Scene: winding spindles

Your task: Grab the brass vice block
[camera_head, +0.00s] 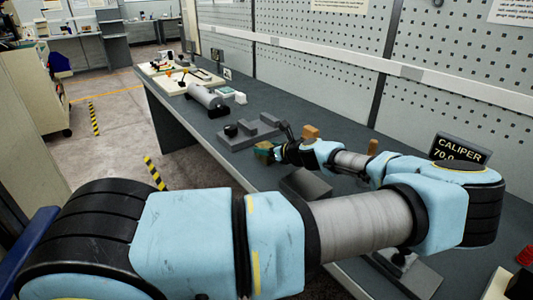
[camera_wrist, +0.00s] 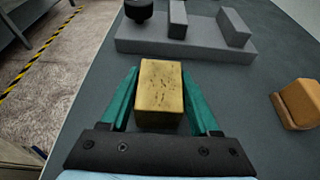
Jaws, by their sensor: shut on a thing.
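The brass vice block (camera_wrist: 159,88) is a scuffed yellow-gold block between the two green fingers of my gripper (camera_wrist: 158,100) in the wrist view. The fingers are shut on it, one along each side. Its top and near faces show; its underside is hidden. In the head view my gripper (camera_head: 265,153) is beyond the forearm, low over the bench beside the grey fixture. I cannot tell there whether the block touches the bench.
The grey fixture (camera_wrist: 190,47) with upright blocks and a black knob (camera_wrist: 139,10) lies just ahead. An orange-brown block (camera_wrist: 298,104) sits to the right. A grey cylinder (camera_head: 207,100) and pale boards lie farther along the bench (camera_head: 172,117). A caliper sign (camera_head: 460,149) stands right.

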